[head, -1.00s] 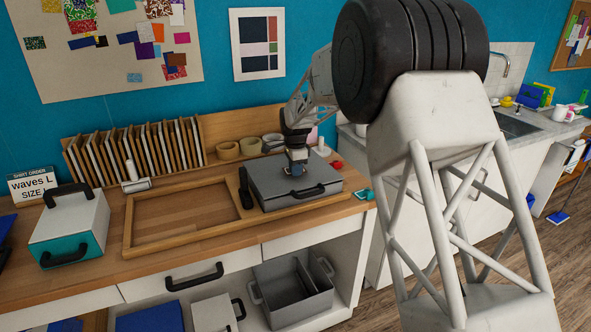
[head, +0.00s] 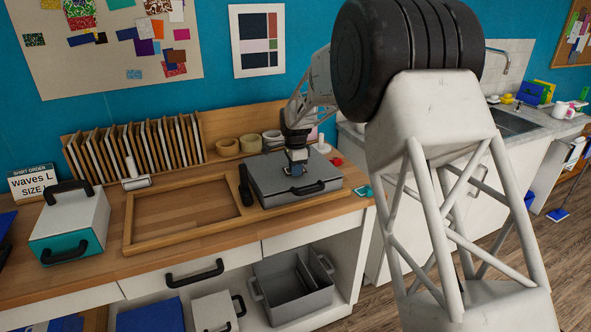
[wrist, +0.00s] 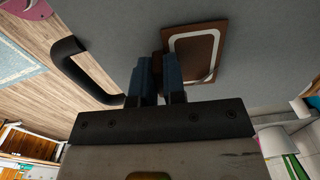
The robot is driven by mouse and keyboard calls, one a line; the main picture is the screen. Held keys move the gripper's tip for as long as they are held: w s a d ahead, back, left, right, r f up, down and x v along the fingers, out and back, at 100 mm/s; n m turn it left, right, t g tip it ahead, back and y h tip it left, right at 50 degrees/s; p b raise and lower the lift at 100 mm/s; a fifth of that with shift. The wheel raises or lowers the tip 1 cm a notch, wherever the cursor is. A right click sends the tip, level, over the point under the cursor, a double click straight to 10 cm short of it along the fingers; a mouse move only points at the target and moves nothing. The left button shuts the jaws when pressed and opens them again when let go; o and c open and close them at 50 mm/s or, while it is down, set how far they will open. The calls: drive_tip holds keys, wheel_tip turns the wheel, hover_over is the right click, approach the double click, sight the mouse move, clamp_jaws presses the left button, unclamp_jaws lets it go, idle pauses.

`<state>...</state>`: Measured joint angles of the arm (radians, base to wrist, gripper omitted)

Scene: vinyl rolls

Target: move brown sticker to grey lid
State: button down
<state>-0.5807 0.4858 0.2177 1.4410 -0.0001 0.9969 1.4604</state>
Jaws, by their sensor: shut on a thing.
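The brown sticker (wrist: 207,55), a rounded rectangle with a pale outline, shows in the wrist view just right of my blue fingers. My gripper (wrist: 158,78) is shut on the brown sticker, with a dark brown part of it between the fingertips. The grey lid (wrist: 115,25) fills the background behind the sticker. In the head view, the grey lid (head: 268,182) is the flat top of a case with a black front handle. My gripper (head: 296,169) points down over it there. I cannot tell whether the sticker touches the lid.
The lid's black handle (wrist: 72,62) is close to my fingers. Tape rolls (head: 250,143) stand behind. A white and teal box (head: 70,225) is farther left.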

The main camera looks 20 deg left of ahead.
drive_tip(key=shift+f, duration=0.15)
idle(0.3)
unclamp_jaws()
idle(0.5)
idle(0.5)
drive_tip(key=shift+r, duration=4.5)
drive_tip(key=shift+d, duration=0.1)
